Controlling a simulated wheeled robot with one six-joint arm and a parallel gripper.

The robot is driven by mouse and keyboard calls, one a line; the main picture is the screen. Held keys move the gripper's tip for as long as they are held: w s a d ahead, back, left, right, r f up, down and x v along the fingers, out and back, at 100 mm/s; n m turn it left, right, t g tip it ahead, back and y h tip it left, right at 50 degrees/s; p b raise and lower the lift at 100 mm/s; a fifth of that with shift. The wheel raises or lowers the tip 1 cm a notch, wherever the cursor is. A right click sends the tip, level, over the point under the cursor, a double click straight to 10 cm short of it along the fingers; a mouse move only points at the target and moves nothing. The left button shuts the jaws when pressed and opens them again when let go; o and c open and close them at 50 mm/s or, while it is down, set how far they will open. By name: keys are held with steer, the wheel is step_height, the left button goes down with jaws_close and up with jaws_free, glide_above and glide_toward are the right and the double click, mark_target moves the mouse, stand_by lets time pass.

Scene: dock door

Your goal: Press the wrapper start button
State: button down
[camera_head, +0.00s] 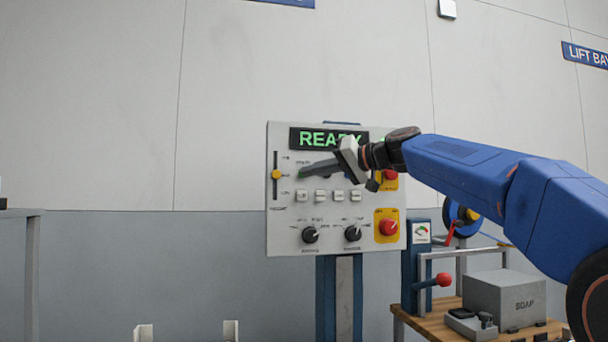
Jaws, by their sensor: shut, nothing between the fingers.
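A pale control panel (286,236) stands upright on a post, with a green "READY" display (300,137) at its top. My gripper (303,173) is shut and empty. It reaches in from the right, its tips in front of the panel's upper left part, above a row of small white buttons (323,196). I cannot tell whether the tips touch the panel. The gripper hides part of the panel under the display. The panel's labels are too small to read, so I cannot tell which control is the wrapper start button.
A yellow slider (276,174) sits at the panel's left edge. Two black knobs (310,235) and a red button (388,227) are below. Another red button (390,174) is partly behind my wrist. A grey SOAP box (505,296) stands on a wooden bench at lower right.

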steer(key=shift+w, duration=0.15)
steer(key=shift+w+a, duration=0.1)
steer(key=shift+w, duration=0.1)
steer(key=shift+w+a, duration=0.15)
steer(key=shift+w, duration=0.35)
stand_by(0.8)
steer(key=shift+s, duration=0.15)
steer(key=shift+s+d, duration=0.25)
steer(key=shift+s, duration=0.5)
